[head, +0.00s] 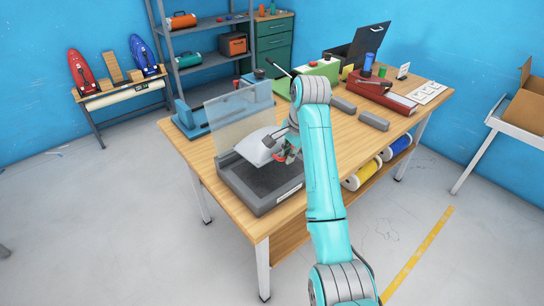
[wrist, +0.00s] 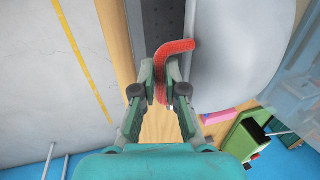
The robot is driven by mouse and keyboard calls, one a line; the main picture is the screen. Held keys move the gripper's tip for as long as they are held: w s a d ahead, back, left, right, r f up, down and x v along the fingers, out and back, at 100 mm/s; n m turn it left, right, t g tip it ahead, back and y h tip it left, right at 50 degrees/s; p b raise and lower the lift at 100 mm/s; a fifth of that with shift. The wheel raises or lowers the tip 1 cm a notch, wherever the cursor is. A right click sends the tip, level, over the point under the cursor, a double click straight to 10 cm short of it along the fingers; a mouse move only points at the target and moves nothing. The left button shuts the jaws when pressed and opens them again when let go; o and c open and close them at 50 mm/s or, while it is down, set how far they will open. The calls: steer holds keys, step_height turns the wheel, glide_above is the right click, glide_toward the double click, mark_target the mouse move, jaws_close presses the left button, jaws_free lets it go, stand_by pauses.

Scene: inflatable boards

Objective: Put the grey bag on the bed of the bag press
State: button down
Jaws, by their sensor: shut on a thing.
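The bag press (head: 262,203) is a low dark grey box on the near left part of the wooden table, with a clear lid (head: 238,112) standing up. Its dark bed (head: 268,182) is partly visible. The pale grey bag (head: 258,148) is over the back of the bed, tilted; I cannot tell whether it touches the bed. My gripper (head: 291,154) is at the bag's right side. In the wrist view, my gripper (wrist: 160,82) is shut on a red curved handle (wrist: 172,55) beside the large grey bag (wrist: 235,45), seemingly part of it.
Behind the press stands a blue-grey machine (head: 190,118). Grey bars (head: 373,121), a red case (head: 385,95) and a green machine (head: 318,70) occupy the table's back and right. Bare wood (head: 340,140) lies right of my arm.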

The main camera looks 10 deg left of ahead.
mark_target(285, 183)
steer(key=shift+d+f+t+y, duration=0.1)
steer(key=shift+t+y, duration=0.2)
steer(key=shift+y, duration=0.1)
step_height(285, 183, down, 10)
steer(key=shift+r, duration=0.1)
steer(key=c, duration=1.5)
jaws_free()
